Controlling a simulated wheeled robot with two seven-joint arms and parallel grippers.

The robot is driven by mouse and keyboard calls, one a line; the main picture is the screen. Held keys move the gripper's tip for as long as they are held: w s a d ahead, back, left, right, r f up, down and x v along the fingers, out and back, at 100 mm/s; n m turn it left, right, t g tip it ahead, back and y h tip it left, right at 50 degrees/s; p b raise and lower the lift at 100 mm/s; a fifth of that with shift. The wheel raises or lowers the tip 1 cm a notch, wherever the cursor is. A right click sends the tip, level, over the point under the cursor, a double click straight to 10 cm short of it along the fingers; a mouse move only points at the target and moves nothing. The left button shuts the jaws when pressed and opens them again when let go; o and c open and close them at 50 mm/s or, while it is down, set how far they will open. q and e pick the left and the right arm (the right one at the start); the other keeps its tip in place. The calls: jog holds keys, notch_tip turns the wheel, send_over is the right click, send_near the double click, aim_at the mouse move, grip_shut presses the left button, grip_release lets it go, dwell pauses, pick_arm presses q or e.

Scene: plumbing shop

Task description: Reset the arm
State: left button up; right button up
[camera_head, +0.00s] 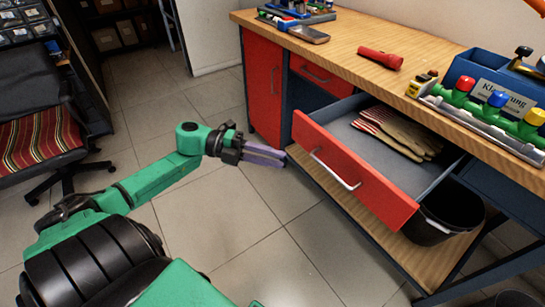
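My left arm reaches in from the lower left, green with dark joints. Its gripper (272,156) has purple fingers and hangs over the tiled floor, just left of the open drawer's red front (345,165). The fingers look close together, but the angle hides whether there is a gap. I see nothing held in them, and they appear apart from the drawer handle (335,170). The drawer is pulled out, with striped work gloves (400,132) lying inside.
A black bin (440,218) stands on the lower shelf. A chair (40,145) is at left. The middle floor is clear.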

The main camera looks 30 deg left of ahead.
dwell(0.4)
pick_arm(q)
jog(key=w+a+f+n+t+y, duration=0.5)
jog(key=a+f+n+t, duration=0.2)
jog(key=a+f+n, duration=0.3)
jog(key=s+a+f+n+g+y, duration=0.1)
jog(key=s+f+n+y, duration=0.25)
jog(key=f, duration=0.65)
jog(key=s+a+f+n+g+y, duration=0.1)
jog(key=s+a+f+n+y, duration=0.25)
jog(key=f, duration=0.55)
jog(key=s+d+f+n+g+y, duration=0.1)
jog(key=s+f+n+y, duration=0.25)
jog(key=f+n, duration=0.45)
jog(key=s+d+f+n+g, duration=0.1)
jog(key=s+d+f+g, duration=0.25)
jog(key=s+f, duration=0.35)
jog(key=s+d+f+n+g, duration=0.1)
jog(key=s+d+f+g, duration=0.3)
jog(key=s, duration=0.6)
jog(key=s+d+f+g, duration=0.2)
jog(key=s+d+f, duration=0.3)
jog(key=s+f, duration=0.25)
notch_tip(320, 180, up, 14)
jog(key=p, duration=1.3)
jog(key=shift+s+r+p, duration=0.15)
jog(key=shift+s+p, duration=0.15)
jog(key=shift+s, duration=0.1)
